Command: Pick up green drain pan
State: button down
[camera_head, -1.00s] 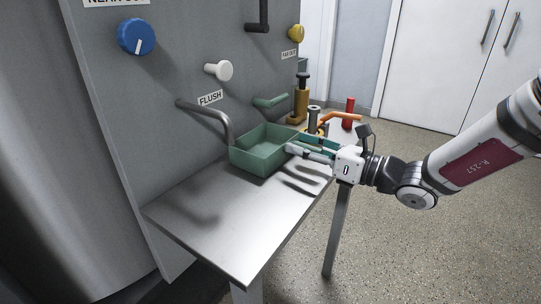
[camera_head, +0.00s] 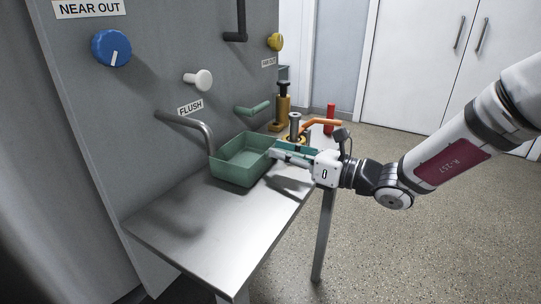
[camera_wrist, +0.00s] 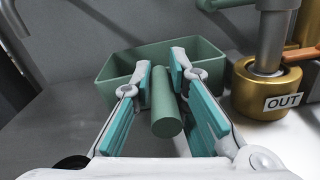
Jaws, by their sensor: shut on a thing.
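The green drain pan (camera_head: 243,160) is an open rectangular tray with a rod handle on its near side. It is at the metal shelf, just below the bent grey spout. In the wrist view the pan (camera_wrist: 115,72) lies ahead of my gripper, and its round handle (camera_wrist: 165,115) runs between the two teal-padded fingers. My gripper (camera_head: 276,153) reaches in from the right and is shut on the handle. In the wrist view the fingers (camera_wrist: 165,95) flank the handle. I cannot tell whether the pan's base touches the shelf.
The metal shelf (camera_head: 185,235) is clear at its near end. Brass fittings (camera_head: 283,108), an orange handle (camera_head: 322,122) and a red cylinder (camera_head: 330,116) stand behind the gripper. The grey panel carries a blue knob (camera_head: 111,49), a white knob (camera_head: 199,79), the spout (camera_head: 187,121) and a green lever (camera_head: 253,109).

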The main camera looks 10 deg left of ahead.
jog(key=shift+r, duration=0.2)
notch_tip(320, 180, up, 3)
jog(key=p, duration=0.3)
jog(key=shift+s+r+p, duration=0.1)
jog(key=shift+r+p, duration=0.25)
jog(key=shift+p, duration=0.25)
jog(key=s+d+p, duration=0.3)
jog(key=s+p, duration=0.3)
jog(key=s, duration=0.1)
jog(key=s+d+r+p, duration=0.1)
jog(key=s+d+p, duration=0.2)
jog(key=s+p, duration=0.3)
jog(key=shift+s+d, duration=0.15)
jog(key=shift+s, duration=0.55)
